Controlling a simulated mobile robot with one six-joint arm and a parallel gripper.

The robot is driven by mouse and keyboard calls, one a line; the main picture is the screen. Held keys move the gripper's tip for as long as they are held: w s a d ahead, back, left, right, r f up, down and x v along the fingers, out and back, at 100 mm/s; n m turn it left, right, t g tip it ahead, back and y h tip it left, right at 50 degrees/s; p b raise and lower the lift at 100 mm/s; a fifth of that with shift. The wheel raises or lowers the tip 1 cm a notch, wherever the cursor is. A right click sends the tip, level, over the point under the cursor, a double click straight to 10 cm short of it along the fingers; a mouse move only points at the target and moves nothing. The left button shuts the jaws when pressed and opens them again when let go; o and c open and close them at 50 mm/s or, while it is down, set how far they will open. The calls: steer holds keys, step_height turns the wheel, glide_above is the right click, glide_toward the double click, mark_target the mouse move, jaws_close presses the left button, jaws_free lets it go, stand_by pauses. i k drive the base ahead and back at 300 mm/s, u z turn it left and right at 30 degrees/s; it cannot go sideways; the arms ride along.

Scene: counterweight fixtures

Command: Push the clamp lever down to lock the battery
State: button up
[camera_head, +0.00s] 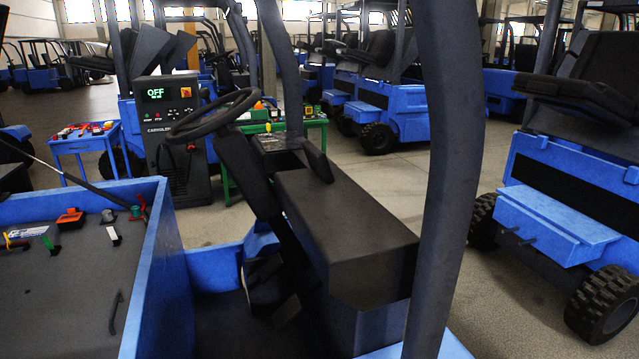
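A dark grey flat-topped block (60,290) sits inside a blue-walled compartment (165,240) at the lower left; it looks like the battery. Its top carries a black handle (115,312), an orange part (70,217), a small white-and-black part (113,235) and a green-and-white part (48,240). A red part (142,203) and a green-capped part (135,212) sit near its far right corner. A thin dark rod (75,182) slants across the compartment's far side. I cannot tell which part is the clamp lever or how it stands. My gripper is not in view.
A steering wheel (212,115) and a dark seat-like box (345,230) stand right of the compartment. A thick dark post (450,170) blocks part of the view. Behind are a charger reading OFF (165,125), a blue tool cart (85,145) and parked blue vehicles (390,110).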

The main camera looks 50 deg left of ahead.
mark_target(141, 198)
steer(key=i, duration=3.45)
steer(key=u, duration=2.35)
steer(key=i, duration=3.75)
